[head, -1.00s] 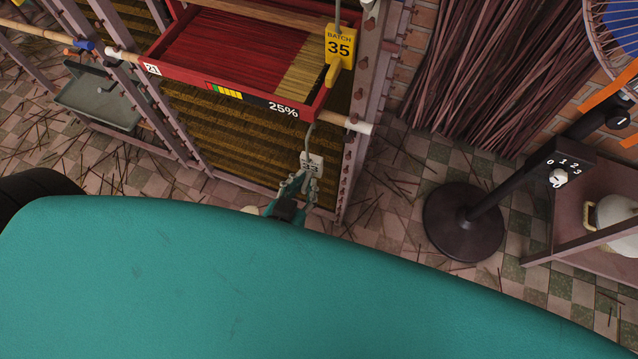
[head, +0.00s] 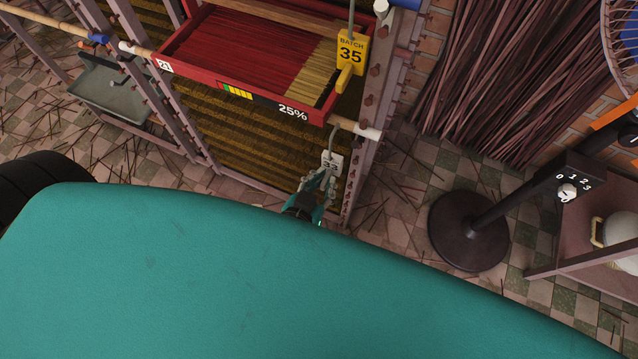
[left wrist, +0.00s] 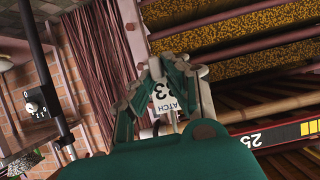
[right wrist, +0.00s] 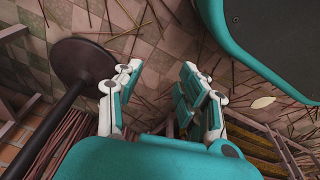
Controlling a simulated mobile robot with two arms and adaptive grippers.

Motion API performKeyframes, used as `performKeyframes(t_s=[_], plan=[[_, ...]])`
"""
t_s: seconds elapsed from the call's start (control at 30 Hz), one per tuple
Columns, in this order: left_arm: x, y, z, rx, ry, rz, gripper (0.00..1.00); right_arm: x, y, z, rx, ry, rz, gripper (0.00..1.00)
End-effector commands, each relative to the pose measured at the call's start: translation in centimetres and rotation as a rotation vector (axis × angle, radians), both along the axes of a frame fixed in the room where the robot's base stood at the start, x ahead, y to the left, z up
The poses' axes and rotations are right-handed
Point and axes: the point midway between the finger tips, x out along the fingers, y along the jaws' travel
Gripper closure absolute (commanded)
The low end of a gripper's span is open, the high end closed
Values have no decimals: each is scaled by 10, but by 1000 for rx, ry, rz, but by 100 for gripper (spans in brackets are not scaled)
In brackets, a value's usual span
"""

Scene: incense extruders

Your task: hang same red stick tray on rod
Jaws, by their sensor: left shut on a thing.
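A red tray (head: 240,93) of red and tan sticks, marked 21 and 25%, sits on the rack in the head view. A yellow BATCH 35 tag (head: 351,54) hangs from a wire at its right corner. A rod with a white end (head: 367,132) runs beneath the tray's front. My left gripper (head: 324,183) is shut on a white tag (head: 333,162) below that rod. The tag's wire reaches up to the rod; I cannot tell if it is hooked over. The tag also shows in the left wrist view (left wrist: 164,98). My right gripper (right wrist: 157,92) is open and empty.
A black stand with a round base (head: 468,230) is on the floor at right, beside a low shelf with a pale pot (head: 622,240). A grey tray (head: 112,92) hangs at left. Stick bundles (head: 490,75) lean on the brick wall. Loose sticks litter the floor.

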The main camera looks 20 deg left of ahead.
Motion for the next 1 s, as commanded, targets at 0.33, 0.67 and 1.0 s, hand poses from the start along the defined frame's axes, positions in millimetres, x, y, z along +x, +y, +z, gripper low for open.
performKeyframes(t_s=[0.33,0.67,1.0], plan=[[28,-1,2,2,-3,-1,100,-14,-2,-18,-1,15,3,60],[48,-2,-4,0,2,0,100,-17,-2,-25,-1,16,3,60],[48,-1,-14,1,1,0,100,1,0,-1,0,-2,0,60]])
